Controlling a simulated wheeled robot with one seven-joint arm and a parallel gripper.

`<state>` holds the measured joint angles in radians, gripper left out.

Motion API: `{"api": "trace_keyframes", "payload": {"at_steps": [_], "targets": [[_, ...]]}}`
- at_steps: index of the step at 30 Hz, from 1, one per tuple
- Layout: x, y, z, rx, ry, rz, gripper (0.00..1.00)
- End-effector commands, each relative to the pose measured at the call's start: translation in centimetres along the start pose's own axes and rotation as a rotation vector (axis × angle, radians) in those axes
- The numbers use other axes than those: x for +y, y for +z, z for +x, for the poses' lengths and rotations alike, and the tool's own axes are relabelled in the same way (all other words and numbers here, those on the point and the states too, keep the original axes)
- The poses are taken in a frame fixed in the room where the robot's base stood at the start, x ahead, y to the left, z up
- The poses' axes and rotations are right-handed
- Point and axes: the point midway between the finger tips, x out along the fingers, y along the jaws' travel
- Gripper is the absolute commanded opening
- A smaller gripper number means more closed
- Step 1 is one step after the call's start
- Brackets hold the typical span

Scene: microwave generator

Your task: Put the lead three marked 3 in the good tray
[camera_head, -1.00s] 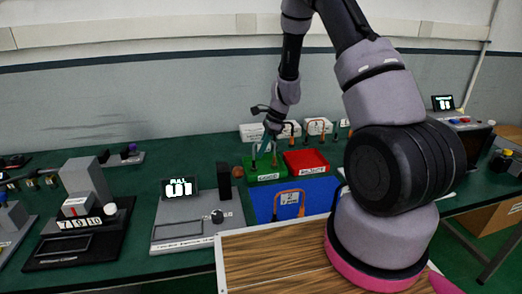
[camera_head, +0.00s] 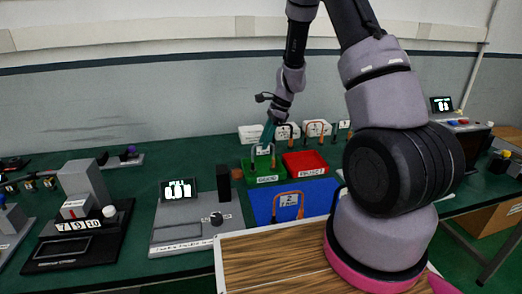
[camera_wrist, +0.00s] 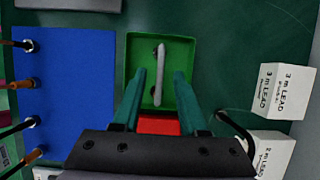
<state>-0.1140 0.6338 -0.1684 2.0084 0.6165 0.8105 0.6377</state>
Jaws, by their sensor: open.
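The good tray is the green tray (camera_head: 265,178), left of the red tray; its front label looks like "GOOD". It also shows in the wrist view (camera_wrist: 189,118). A grey lead (camera_wrist: 160,73) with dark ends lies inside the green tray, seen from above; I cannot read a number on it. My gripper (camera_head: 266,147) is above the green tray, pointing down. In the wrist view its teal fingers (camera_wrist: 158,76) are apart, on either side of the lead's near part and not visibly touching it.
The red tray (camera_head: 306,163) stands to the right of the green one. A blue mat (camera_head: 325,200) in front bears an orange lead (camera_head: 288,193) tagged 2. White lead boxes (camera_wrist: 283,90) stand behind the trays with other leads. Instruments (camera_head: 193,215) occupy the bench at left.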

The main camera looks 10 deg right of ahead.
Motion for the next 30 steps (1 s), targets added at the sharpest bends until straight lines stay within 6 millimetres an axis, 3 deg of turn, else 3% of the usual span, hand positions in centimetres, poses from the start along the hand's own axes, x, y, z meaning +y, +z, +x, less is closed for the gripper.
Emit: {"api": "trace_keyframes", "payload": {"at_steps": [6, 17, 23, 30], "targets": [[0.0, 0.0, -4.5, 0.000, -0.003, 0.001, 0.42], [0.6, 0.9, -9.1, 0.001, -0.025, -0.054, 0.42], [3.4, 3.9, -15.7, 0.021, -0.109, -0.265, 0.42], [8.9, 6.9, -23.1, 0.095, -0.216, -0.562, 0.42]]}}
